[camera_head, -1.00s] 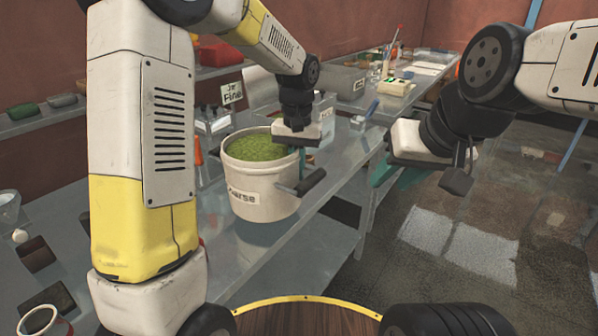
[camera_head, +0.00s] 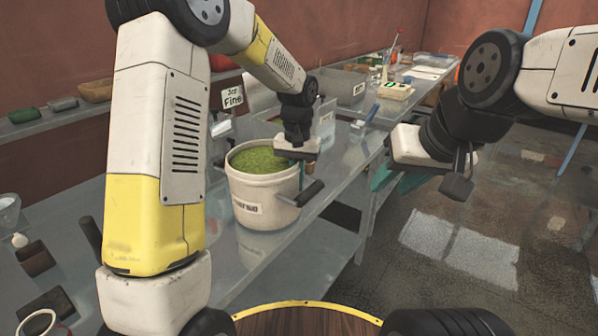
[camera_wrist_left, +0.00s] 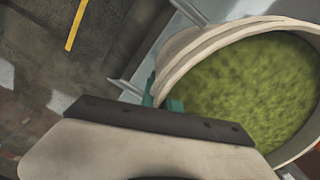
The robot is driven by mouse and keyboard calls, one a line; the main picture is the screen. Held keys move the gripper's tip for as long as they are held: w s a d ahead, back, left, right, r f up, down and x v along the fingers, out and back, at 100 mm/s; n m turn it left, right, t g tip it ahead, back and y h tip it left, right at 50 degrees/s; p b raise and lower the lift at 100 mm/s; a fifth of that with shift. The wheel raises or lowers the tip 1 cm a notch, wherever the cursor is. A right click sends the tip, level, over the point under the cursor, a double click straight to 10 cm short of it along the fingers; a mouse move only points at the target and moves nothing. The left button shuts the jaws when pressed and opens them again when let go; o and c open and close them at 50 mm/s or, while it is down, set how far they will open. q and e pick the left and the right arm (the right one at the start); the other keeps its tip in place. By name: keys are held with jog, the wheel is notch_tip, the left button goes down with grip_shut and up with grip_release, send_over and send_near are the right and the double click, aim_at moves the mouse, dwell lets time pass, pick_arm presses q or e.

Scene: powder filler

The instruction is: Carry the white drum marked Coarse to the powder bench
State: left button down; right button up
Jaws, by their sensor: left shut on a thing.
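The white drum (camera_head: 250,205), open at the top and filled with green powder, is upright over the near part of the grey bench. Its front label is partly legible and ends in "arse". My left gripper (camera_head: 300,168) is shut on the drum's rim at its right side; in the left wrist view the rim (camera_wrist_left: 190,48) shows at the teal finger (camera_wrist_left: 172,104). I cannot tell whether the drum's base touches the bench. My right gripper (camera_head: 395,180) is empty, with its teal fingers apart, to the right of the bench edge.
The grey bench (camera_head: 340,180) runs to the back right. A "Fine" sign (camera_head: 232,97), a grey bin (camera_head: 345,86) and a scale (camera_head: 396,91) stand farther along it. Small dark boxes (camera_head: 35,258) lie at left. The floor (camera_head: 450,260) at right is clear.

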pick_arm(q)
jog(key=c, duration=1.6)
grip_release()
